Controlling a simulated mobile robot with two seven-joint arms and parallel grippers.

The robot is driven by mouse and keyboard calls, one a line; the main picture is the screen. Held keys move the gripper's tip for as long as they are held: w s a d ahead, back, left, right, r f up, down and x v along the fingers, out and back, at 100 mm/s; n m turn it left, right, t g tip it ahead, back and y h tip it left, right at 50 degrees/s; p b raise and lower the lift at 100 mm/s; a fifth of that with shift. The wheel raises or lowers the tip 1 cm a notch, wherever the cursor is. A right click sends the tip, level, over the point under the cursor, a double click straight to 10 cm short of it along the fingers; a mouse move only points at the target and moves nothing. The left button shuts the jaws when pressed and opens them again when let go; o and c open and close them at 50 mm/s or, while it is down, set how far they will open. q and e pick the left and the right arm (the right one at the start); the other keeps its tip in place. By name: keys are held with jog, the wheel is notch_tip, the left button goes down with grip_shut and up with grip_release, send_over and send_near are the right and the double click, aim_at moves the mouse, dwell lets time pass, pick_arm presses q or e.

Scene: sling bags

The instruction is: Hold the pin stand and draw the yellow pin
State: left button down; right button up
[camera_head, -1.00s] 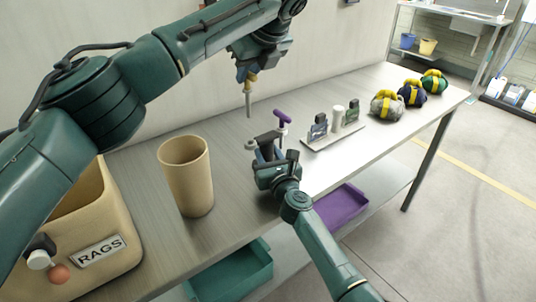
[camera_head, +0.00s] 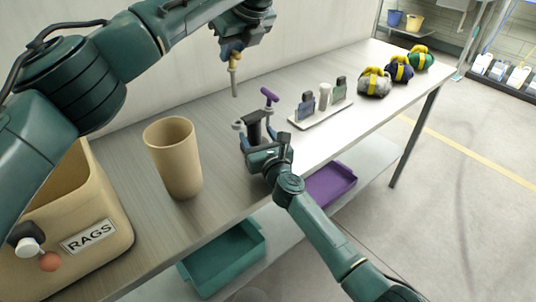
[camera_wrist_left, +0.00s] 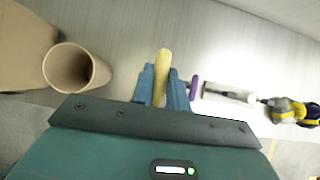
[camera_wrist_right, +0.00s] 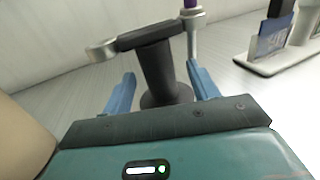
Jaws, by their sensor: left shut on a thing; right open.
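The pin stand (camera_wrist_right: 156,62) is a dark post on a round base with a crossbar and a grey ring at each end. It also shows in the head view (camera_head: 254,127). The purple pin (camera_head: 269,95) is upright in the right-hand ring; the left-hand ring (camera_wrist_right: 101,50) is empty. My left gripper (camera_head: 235,57) is shut on the yellow pin (camera_wrist_left: 162,62), which hangs below it (camera_head: 235,80), above the table and clear of the stand. My right gripper (camera_wrist_right: 160,92) is open, its fingers on either side of the stand's post; contact cannot be told.
A tan cup (camera_head: 178,160) and a rags bin (camera_head: 110,205) stand on the table to the left. A white tray (camera_head: 322,117) with small items and several sling bags (camera_head: 374,85) lie to the right. Teal (camera_head: 225,262) and purple (camera_head: 331,183) bins sit below.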

jog(key=v, duration=1)
jog(key=shift+s, duration=0.2)
pick_arm(q)
jog(key=shift+s, duration=0.1)
pick_arm(e)
jog(key=shift+f, duration=0.1)
